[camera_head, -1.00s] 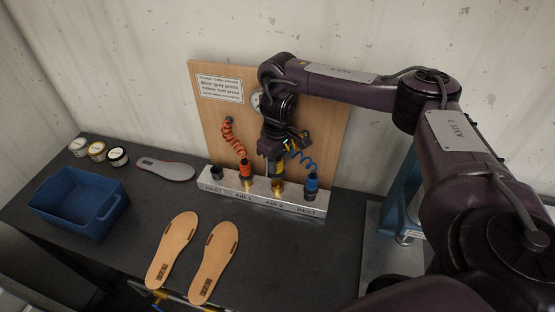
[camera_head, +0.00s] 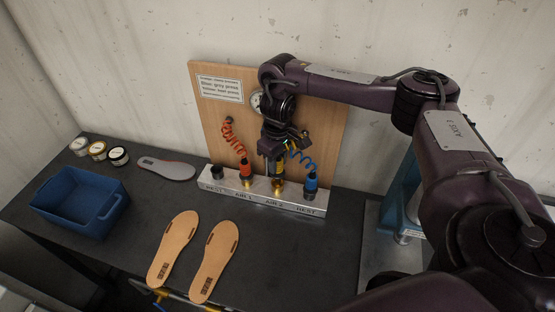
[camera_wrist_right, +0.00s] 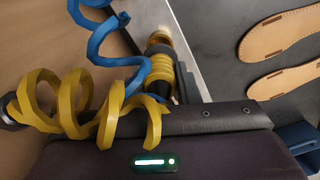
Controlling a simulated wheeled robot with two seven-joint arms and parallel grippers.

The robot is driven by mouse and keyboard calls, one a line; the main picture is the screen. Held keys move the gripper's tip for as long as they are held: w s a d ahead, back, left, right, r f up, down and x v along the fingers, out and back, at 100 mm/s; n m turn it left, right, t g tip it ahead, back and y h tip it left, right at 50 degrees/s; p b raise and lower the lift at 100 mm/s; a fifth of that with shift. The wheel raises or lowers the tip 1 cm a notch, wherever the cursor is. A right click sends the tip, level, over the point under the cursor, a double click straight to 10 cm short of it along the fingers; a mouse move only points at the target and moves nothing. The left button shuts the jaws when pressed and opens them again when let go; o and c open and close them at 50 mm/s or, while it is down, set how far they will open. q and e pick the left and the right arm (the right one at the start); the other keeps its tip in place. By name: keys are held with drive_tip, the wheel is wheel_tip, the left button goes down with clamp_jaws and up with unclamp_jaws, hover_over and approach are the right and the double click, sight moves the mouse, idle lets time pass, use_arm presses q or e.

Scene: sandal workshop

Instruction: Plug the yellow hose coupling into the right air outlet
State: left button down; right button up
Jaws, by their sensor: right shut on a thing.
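My right gripper (camera_head: 272,155) reaches down in front of the board and is shut on the yellow hose coupling (camera_head: 279,170). The coupling is upright directly over the brass right air outlet, AIR 2 (camera_head: 278,188); I cannot tell whether it is fully seated. In the right wrist view the ribbed yellow coupling (camera_wrist_right: 158,70) is between the jaws, partly hidden by a finger, with brass (camera_wrist_right: 160,38) at its far end. The coiled yellow hose (camera_wrist_right: 75,110) fills the left of that view. My left gripper is not in view.
The orange coupling (camera_head: 246,170) stands at AIR 1, and the blue coupling (camera_head: 311,183) stands at the right REST, close beside the yellow one. The blue hose (camera_wrist_right: 110,45) hangs near the gripper. Two insoles (camera_head: 212,262) and a blue bin (camera_head: 82,205) lie on the dark table.

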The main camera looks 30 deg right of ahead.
sight(278, 171)
drive_tip(key=shift+f+b, duration=0.8)
drive_tip(key=shift+f, duration=1.4)
idle(0.5)
drive_tip(key=o, duration=1)
drive_tip(key=shift+r, duration=0.15)
wheel_tip(278, 171, up, 5)
drive_tip(key=p, duration=0.5)
drive_tip(key=shift+p, duration=0.3)
drive_tip(key=shift+r, duration=2.45)
